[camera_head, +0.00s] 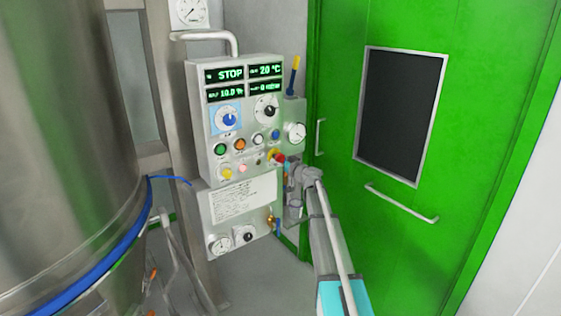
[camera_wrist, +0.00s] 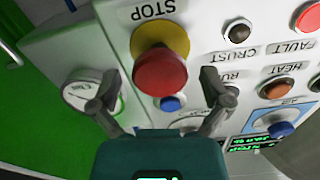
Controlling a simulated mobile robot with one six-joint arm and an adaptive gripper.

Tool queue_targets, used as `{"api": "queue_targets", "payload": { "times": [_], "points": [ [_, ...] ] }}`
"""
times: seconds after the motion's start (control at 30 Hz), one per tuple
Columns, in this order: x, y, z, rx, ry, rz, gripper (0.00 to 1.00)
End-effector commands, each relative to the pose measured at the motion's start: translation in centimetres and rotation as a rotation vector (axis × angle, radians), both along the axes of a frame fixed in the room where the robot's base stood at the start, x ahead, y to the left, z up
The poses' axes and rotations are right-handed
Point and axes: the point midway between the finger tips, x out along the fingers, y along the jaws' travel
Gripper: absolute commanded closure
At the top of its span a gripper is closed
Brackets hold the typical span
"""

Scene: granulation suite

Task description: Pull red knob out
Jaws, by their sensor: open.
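The red knob (camera_wrist: 160,74) is a round mushroom button on a yellow collar under the label STOP, on the face of a light grey control panel. In the wrist view it lies ahead of my gripper (camera_wrist: 162,94), between the lines of the two spread fingers. The gripper is open and empty, and I cannot tell whether either finger touches the knob. In the head view the red knob (camera_head: 280,158) is small at the panel's lower right edge, with my gripper (camera_head: 290,172) right beside it, partly hidden by my arm.
The control panel (camera_head: 205,140) carries displays, dials and several coloured buttons. A blue button (camera_wrist: 170,104) and a gauge (camera_wrist: 85,95) sit close to the knob. A large steel vessel (camera_head: 65,130) stands at left, and a green door (camera_head: 335,90) is at right.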

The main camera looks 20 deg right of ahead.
Motion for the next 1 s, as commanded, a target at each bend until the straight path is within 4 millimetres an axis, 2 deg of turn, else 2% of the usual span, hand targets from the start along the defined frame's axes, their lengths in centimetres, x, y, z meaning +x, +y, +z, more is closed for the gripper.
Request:
{"api": "queue_targets", "payload": {
  "times": [0.27, 0.47, 0.67, 1.0],
  "points": [
    [0.1, 0.0, 0.0, 0.000, 0.000, 0.000, 0.00],
    [-0.6, -0.2, 0.0, 0.001, -0.001, 0.000, 0.00],
    [-2.6, -0.7, 0.0, 0.001, 0.000, -0.001, 0.00],
    [-7.8, -2.4, 0.0, 0.000, 0.000, -0.002, 0.00]
  ]
}}
